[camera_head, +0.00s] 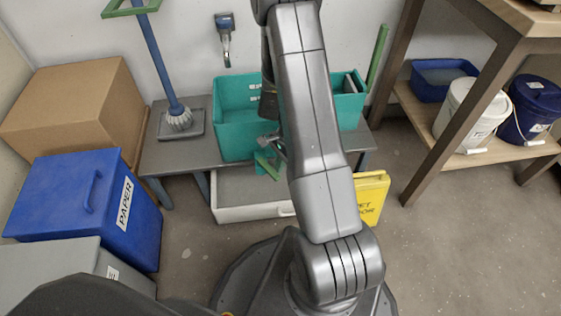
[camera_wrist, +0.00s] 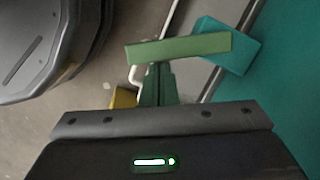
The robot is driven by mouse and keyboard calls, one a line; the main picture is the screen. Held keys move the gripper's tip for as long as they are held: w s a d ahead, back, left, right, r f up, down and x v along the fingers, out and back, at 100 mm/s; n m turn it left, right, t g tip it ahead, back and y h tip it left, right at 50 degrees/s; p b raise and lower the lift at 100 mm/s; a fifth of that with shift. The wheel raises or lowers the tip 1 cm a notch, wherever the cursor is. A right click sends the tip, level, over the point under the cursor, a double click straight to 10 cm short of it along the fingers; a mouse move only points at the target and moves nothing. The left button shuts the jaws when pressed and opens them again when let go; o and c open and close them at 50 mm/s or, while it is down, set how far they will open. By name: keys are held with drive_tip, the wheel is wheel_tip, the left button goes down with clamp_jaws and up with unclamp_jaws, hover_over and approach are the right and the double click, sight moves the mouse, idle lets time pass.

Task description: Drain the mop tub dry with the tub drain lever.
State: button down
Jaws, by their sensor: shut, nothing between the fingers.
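The teal mop tub (camera_head: 232,115) stands on a low grey bench, partly hidden behind my arm. It also fills the right side of the wrist view (camera_wrist: 285,85). A green bar, which looks like the tub drain lever (camera_wrist: 178,49), lies crosswise just beyond my fingertips beside a teal block (camera_wrist: 228,46) on the tub. In the head view the lever (camera_head: 266,166) shows low at the tub's front. My gripper (camera_wrist: 158,70) is shut and empty, its tips close to the lever; I cannot tell whether they touch. The tub's water level is hidden.
A white tray (camera_head: 255,213) lies below the bench (camera_head: 172,157). A yellow wet-floor sign (camera_head: 373,195) stands right of my arm. Blue (camera_head: 85,200) and grey bins stand left. A wooden shelf (camera_head: 440,110) with buckets stands right. A blue-handled mop (camera_head: 162,60) stands on the bench.

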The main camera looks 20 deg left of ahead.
drive_tip(key=s+m, duration=0.1)
drive_tip(key=m+p, duration=0.1)
drive_tip(key=shift+s+a+r+m+y, duration=0.1)
drive_tip(key=shift+s+r+m+y, duration=0.2)
drive_tip(key=shift+s, duration=0.1)
drive_tip(key=shift+s+a+f+m+t+p, duration=0.25)
drive_tip(key=shift+s+m+t+p, duration=0.2)
drive_tip(key=shift+m, duration=0.55)
